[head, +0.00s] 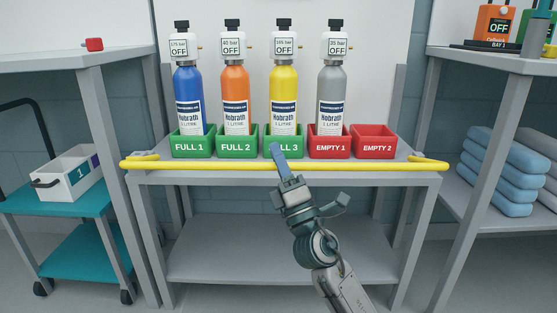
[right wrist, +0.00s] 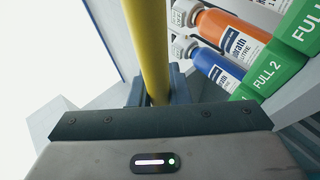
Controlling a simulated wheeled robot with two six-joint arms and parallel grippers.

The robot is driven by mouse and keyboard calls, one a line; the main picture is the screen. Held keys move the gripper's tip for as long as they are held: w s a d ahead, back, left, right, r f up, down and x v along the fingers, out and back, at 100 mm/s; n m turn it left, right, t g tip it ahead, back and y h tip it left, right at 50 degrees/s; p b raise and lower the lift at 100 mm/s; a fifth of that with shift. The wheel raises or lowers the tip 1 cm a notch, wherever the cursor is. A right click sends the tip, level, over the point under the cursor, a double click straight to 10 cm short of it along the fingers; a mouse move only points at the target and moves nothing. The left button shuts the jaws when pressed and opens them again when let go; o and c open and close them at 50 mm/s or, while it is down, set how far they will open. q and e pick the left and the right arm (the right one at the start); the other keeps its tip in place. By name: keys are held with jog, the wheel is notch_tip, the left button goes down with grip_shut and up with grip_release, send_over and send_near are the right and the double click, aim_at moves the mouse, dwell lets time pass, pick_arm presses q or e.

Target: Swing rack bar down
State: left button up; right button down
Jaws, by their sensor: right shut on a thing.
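The yellow rack bar (head: 210,167) runs across the front of the grey rack (head: 160,205), level with its top shelf edge and below the bin labels. Its bent ends (head: 428,163) reach back at both sides. My right gripper (head: 281,160) is shut on the bar near its middle, in front of the FULL 3 bin. In the right wrist view the bar (right wrist: 148,45) passes between the fingers (right wrist: 152,92). My left gripper is not in view.
Blue (head: 188,95), orange (head: 235,98), yellow (head: 283,98) and grey (head: 331,98) bottles stand in labelled bins behind the bar. The red EMPTY 2 bin (head: 377,148) holds no bottle. A teal cart (head: 50,203) stands left. Folded blue stacks (head: 500,170) lie on the right shelf.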

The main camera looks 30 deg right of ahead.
jog(key=shift+s+a+f+b, duration=0.15)
jog(key=shift+s+f+b, duration=0.15)
jog(key=shift+f+b, duration=0.45)
notch_tip(320, 180, down, 8)
jog(key=s+b, duration=0.1)
jog(key=b, duration=0.6)
jog(key=shift+a+r, duration=0.2)
jog(key=shift+a, duration=0.15)
jog(key=c, duration=1.8)
grip_release()
jog(key=o, duration=0.4)
jog(key=shift+s+r, duration=0.15)
jog(key=shift+o, duration=0.2)
